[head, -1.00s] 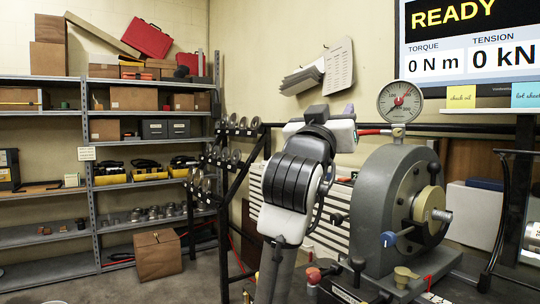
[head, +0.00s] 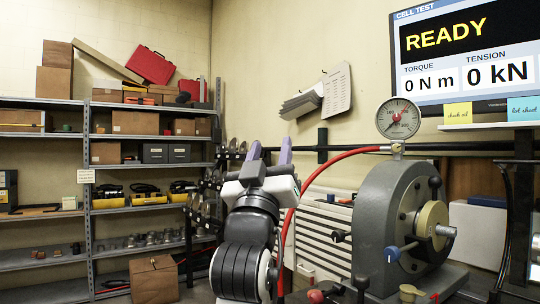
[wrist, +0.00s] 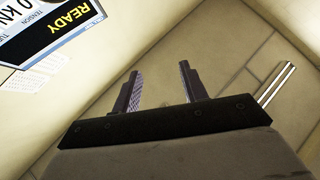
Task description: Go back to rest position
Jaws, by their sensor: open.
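My gripper (head: 270,154) points upward in the head view, left of the grey test machine (head: 385,225). Its two fingers stand apart with nothing between them. In the wrist view my gripper (wrist: 161,88) is also open and empty, with the bare wall and ceiling area behind it. The arm is folded upright below the gripper and hides part of the rack behind it.
A round gauge (head: 398,118) and a red hose (head: 320,170) are on the machine, close right of my arm. A screen (head: 465,55) reads READY, 0 N m and 0 kN. Metal shelves (head: 88,190) with boxes stand left. A cardboard box (head: 154,278) is on the floor.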

